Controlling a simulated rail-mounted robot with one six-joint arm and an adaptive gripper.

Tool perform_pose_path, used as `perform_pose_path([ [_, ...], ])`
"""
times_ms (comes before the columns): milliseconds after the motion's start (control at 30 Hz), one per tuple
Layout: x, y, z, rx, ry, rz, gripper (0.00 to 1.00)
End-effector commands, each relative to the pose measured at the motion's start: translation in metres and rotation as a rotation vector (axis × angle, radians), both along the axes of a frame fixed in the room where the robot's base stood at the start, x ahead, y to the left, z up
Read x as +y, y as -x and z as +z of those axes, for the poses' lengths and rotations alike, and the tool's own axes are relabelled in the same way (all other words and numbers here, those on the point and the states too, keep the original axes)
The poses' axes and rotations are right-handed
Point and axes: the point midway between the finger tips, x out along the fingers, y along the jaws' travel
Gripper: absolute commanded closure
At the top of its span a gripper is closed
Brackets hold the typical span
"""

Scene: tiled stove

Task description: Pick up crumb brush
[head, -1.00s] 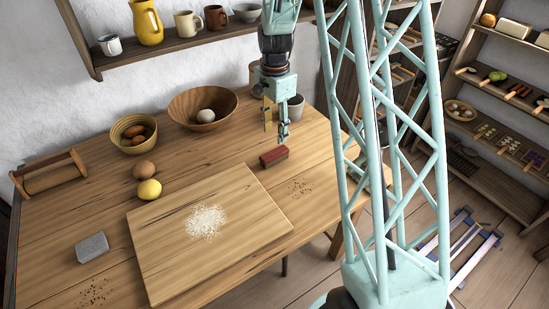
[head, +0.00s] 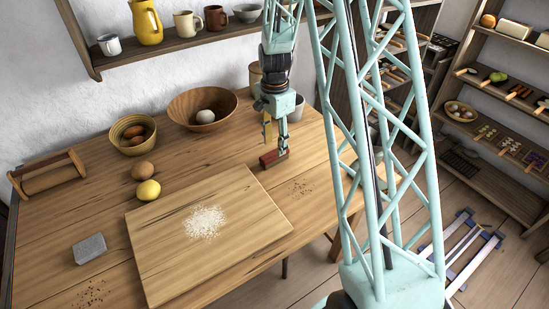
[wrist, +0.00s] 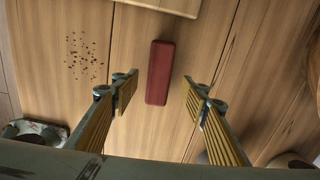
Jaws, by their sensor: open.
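A dark red oblong block (head: 270,159), seemingly the crumb brush, lies on the wooden table (head: 317,172) behind the cutting board. No bristles can be made out. My gripper (head: 275,148) is open and just above it in the head view, its lower end overlapping the block. In the wrist view, the red block (wrist: 159,72) lies lengthwise between the two spread fingers of my gripper (wrist: 160,92), with table visible on both sides. The fingers look apart from it.
The cutting board (head: 160,235) holds a pile of white powder (head: 205,221). Dark crumbs (head: 301,189) lie right of the red block. A wooden bowl (head: 185,110) and a pot (head: 296,107) stand behind. A grey block (head: 89,248) lies far left.

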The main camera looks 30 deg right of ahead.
Motion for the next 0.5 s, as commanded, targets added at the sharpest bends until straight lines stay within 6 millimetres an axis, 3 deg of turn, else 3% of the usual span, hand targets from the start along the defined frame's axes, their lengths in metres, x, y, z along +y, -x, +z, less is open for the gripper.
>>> perform_pose_path([
  [500,0.002,0.002,-0.046,0.001,0.000,0.000,0.59],
])
